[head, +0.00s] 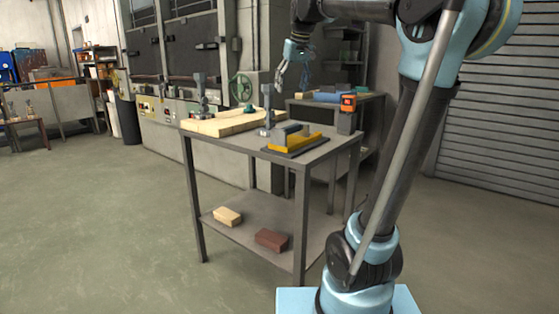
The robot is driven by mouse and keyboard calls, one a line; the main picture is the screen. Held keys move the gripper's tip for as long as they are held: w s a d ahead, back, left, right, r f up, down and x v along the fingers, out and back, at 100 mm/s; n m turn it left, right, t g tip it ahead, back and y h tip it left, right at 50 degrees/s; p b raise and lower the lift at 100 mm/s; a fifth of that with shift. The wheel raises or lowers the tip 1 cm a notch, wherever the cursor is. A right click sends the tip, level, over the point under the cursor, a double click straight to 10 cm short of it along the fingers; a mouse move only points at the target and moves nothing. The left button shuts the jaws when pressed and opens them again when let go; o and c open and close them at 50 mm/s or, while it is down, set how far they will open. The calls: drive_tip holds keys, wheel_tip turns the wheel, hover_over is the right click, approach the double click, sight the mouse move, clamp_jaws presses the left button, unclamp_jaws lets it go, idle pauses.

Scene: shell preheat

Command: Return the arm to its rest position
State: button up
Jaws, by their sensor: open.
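My arm rises on the right of the head view and reaches over to the left at the top. My gripper (281,80) hangs at its end, above the back of the grey metal table (318,150). It is open, and nothing shows between its fingers. It appears apart from the things on the table, with a grey upright post (268,108) just below it.
On the table are a pale wooden board (222,124), a yellow and grey tool (293,140) and an orange-topped device (347,112). Two bricks (227,216) (271,239) lie on the lower shelf. A green handwheel (243,87) is behind. Floor at left is clear.

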drive_tip(key=s+d+f+m, duration=0.1)
drive_tip(key=s+d+f, duration=0.4)
drive_tip(key=s+f, duration=0.5)
drive_tip(key=s+d+f+m+g+h, duration=0.1)
drive_tip(key=s+d+f, duration=0.3)
drive_tip(key=s+f, duration=0.6)
drive_tip(key=s+d+f+m, duration=0.2)
drive_tip(key=s+d+f, duration=0.3)
drive_tip(key=s+f, duration=0.5)
wheel_tip(320, 180, down, 9)
drive_tip(key=shift+s+d+f+h, duration=0.15)
drive_tip(key=shift+d+f+h, duration=0.05)
drive_tip(key=shift+d+h, duration=0.1)
drive_tip(key=shift+w+f, duration=0.2)
drive_tip(key=shift+w, duration=0.3)
